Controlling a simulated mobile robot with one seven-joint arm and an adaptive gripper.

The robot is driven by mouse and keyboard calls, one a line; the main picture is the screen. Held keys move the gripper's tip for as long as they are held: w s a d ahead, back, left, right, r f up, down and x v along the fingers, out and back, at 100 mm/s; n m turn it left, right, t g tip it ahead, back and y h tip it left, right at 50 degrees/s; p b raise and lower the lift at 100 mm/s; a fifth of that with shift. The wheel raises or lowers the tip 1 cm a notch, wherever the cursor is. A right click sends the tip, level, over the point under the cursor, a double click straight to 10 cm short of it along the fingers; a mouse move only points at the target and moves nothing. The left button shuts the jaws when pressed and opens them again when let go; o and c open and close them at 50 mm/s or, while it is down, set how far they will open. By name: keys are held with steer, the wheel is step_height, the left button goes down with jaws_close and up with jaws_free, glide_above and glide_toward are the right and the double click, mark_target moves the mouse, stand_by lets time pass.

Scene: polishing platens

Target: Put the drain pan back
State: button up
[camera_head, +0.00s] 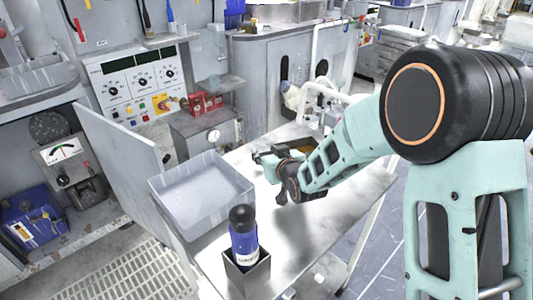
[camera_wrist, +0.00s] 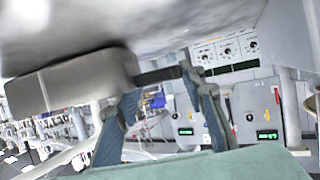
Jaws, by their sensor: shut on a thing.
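A pale grey rectangular pan (camera_head: 200,192), open at the top, sits at the left of the metal bench, the only drain-pan-like thing I can make out. My gripper (camera_head: 262,157) is low over the bench, right of the pan; a gap shows between them in the head view. In the wrist view, which looks upside down, my gripper (camera_wrist: 165,82) is shut on a dark bar (camera_wrist: 158,76). A grey block (camera_wrist: 70,83) adjoins the bar at the left. I cannot tell whether bar and block are one piece, or what they belong to.
A blue bottle (camera_head: 243,238) stands in a dark square holder (camera_head: 247,273) at the bench's near end. A grey panel (camera_head: 112,155) stands left of the pan. Behind are a dial console (camera_head: 135,82) and red boxes (camera_head: 205,104). The bench's right part (camera_head: 345,190) is clear.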

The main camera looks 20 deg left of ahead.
steer(key=shift+f, duration=0.15)
steer(key=o, duration=1.4)
steer(key=shift+r, duration=0.25)
steer(key=v, duration=1.2)
steer(key=shift+p, duration=0.4)
steer(key=shift+w, duration=0.1)
